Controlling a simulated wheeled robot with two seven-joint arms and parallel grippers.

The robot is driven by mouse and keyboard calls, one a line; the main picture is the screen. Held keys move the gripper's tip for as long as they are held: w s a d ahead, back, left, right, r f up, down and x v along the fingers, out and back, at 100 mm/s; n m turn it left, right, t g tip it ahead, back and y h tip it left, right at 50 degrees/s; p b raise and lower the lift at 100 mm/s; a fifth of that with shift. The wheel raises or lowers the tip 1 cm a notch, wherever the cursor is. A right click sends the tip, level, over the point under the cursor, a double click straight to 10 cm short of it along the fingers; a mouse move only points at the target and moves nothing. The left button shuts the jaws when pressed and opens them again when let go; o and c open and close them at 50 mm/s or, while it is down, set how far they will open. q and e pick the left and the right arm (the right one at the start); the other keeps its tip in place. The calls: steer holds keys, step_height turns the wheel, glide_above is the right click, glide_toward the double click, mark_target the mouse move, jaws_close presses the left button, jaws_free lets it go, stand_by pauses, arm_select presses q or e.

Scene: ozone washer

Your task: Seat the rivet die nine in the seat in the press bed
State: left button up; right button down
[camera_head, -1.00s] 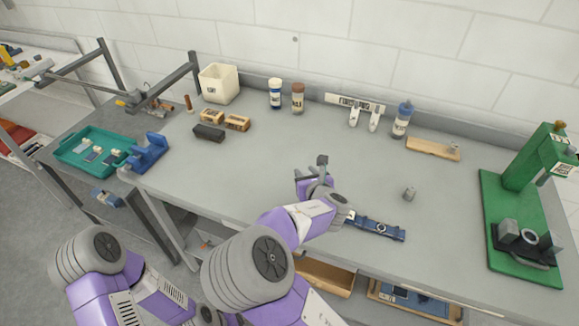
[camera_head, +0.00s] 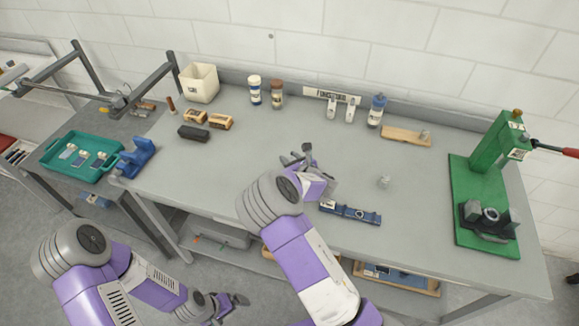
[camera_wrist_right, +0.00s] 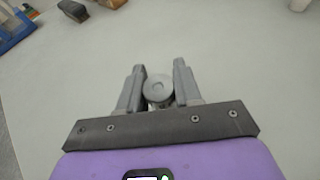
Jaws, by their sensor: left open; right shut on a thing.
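My right gripper (camera_head: 296,156) is over the middle of the bench. In the right wrist view its fingers (camera_wrist_right: 158,72) are shut on a small round grey metal die (camera_wrist_right: 158,88); no number is readable on it. The fingers hide the die in the head view. The green press (camera_head: 487,155) stands at the right end of the bench. Its dark bed (camera_head: 487,235) holds a ring-shaped seat (camera_head: 491,214) between grey blocks, well right of my right gripper. My left gripper (camera_head: 238,299) is open and empty, low in front of the bench.
Another small grey piece (camera_head: 384,182) stands on the bench between my right gripper and the press. A blue strip-shaped tool (camera_head: 350,213) lies near the front edge. A wooden board (camera_head: 405,136) and bottles (camera_head: 375,111) stand at the back. A red-handled lever (camera_head: 555,149) projects from the press.

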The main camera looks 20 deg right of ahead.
steer(key=shift+f, duration=1.75)
steer(key=shift+f+b, duration=0.2)
steer(key=shift+b, duration=0.25)
steer(key=c, duration=0.8)
jaws_free()
steer(key=shift+r, duration=0.15)
